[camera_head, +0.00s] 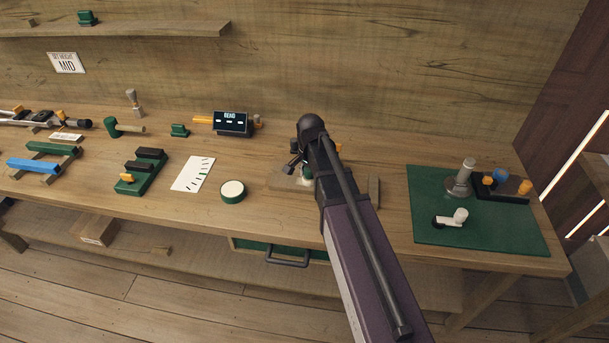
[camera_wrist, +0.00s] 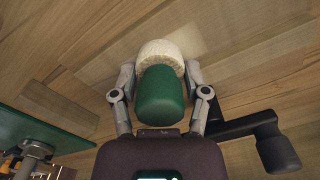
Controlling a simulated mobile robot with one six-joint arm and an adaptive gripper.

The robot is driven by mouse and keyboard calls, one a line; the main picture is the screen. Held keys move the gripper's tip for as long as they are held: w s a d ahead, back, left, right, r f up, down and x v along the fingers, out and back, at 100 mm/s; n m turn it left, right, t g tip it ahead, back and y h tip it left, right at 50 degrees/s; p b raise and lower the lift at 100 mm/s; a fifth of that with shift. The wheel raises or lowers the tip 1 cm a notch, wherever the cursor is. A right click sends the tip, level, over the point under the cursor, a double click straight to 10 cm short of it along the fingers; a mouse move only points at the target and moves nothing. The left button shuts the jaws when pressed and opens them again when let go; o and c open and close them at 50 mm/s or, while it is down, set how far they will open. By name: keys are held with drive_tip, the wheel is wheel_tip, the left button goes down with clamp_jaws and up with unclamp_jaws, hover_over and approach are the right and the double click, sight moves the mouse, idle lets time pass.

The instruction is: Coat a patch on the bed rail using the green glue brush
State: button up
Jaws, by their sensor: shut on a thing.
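My gripper (camera_wrist: 160,78) is shut on the green glue brush (camera_wrist: 160,98). The brush has a rounded green handle and a cream bristle head (camera_wrist: 160,50) pointing away from the wrist. In the head view my arm hides most of the gripper, and only a small green bit of the brush (camera_head: 307,172) shows. In the wrist view a paler patch (camera_wrist: 205,38) lies on the wood surface beside the bristle head. I cannot tell whether the bristles touch the surface. I cannot make out the bed rail for certain.
A black lever-like part (camera_wrist: 272,140) is close at the right of the wrist view. A green mat (camera_head: 435,185) with metal pieces lies on the right of the bench. A round green tin (camera_head: 232,192) and a white card (camera_head: 193,174) lie left of my arm.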

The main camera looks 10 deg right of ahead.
sight(287, 179)
drive_tip(key=shift+s+d, duration=0.1)
drive_tip(key=shift+d, duration=0.25)
drive_tip(key=shift+s+d+f, duration=0.1)
drive_tip(key=shift+s+d, duration=0.25)
drive_tip(key=shift+d, duration=0.45)
drive_tip(key=shift+s+d, duration=0.3)
drive_tip(key=shift+d, duration=0.5)
drive_tip(key=shift+w+a, duration=0.1)
drive_tip(key=shift+w+a, duration=0.3)
drive_tip(key=shift+a, duration=0.6)
drive_tip(key=shift+w+a, duration=0.3)
drive_tip(key=shift+a, duration=0.55)
drive_tip(key=shift+a, duration=0.1)
drive_tip(key=shift+w+a, duration=0.35)
drive_tip(key=shift+a, duration=0.5)
drive_tip(key=shift+w+a, duration=0.35)
drive_tip(key=shift+a, duration=0.45)
drive_tip(key=shift+w+a, duration=0.3)
drive_tip(key=shift+a, duration=0.6)
drive_tip(key=shift+w+a, duration=0.3)
drive_tip(key=shift+a, duration=0.55)
